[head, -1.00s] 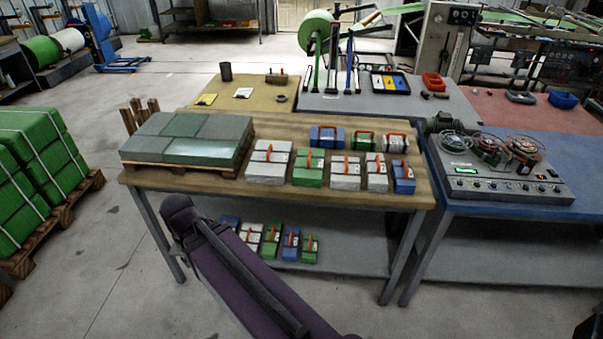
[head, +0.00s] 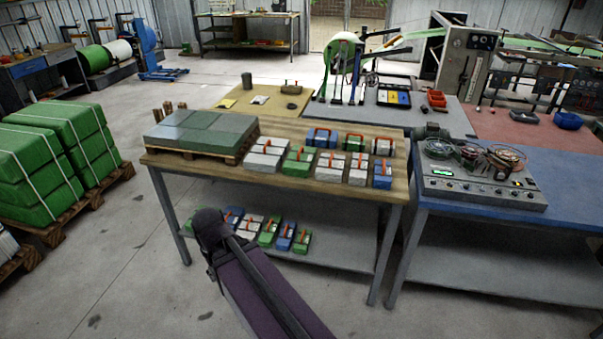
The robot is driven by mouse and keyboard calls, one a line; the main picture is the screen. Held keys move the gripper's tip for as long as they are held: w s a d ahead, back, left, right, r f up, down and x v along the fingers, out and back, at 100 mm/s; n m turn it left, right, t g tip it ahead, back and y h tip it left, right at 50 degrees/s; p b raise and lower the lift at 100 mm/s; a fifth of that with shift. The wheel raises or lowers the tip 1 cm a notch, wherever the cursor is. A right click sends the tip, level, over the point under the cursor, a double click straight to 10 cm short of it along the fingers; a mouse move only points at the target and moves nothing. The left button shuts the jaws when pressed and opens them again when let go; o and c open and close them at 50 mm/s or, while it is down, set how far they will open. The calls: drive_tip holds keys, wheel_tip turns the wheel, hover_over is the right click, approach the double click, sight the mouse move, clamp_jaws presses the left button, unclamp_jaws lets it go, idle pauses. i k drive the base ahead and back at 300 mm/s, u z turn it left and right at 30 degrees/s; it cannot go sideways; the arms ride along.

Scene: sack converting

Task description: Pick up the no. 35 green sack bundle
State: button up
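Several sack bundles with orange handles stand on the wooden-topped table. More bundles lie on the lower shelf, including green ones (head: 268,237) and (head: 302,242). The labels are too small to read, so I cannot tell which is no. 35. My purple arm reaches up from the bottom, its dark joint in front of the shelf's left part. My gripper does not show.
A small pallet of grey-green stacks (head: 205,133) takes up the table's left end. A blue-topped table (head: 530,215) with a dial-and-coil machine (head: 475,180) stands at right. Green bales (head: 40,165) on a pallet stand at left. Floor between bales and table is clear.

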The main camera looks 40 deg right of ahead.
sight(299, 163)
drive_tip(key=u, duration=0.15)
drive_tip(key=k, duration=0.75)
drive_tip(key=z, duration=1.6)
drive_tip(key=i, duration=1.2)
drive_tip(key=z, duration=0.05)
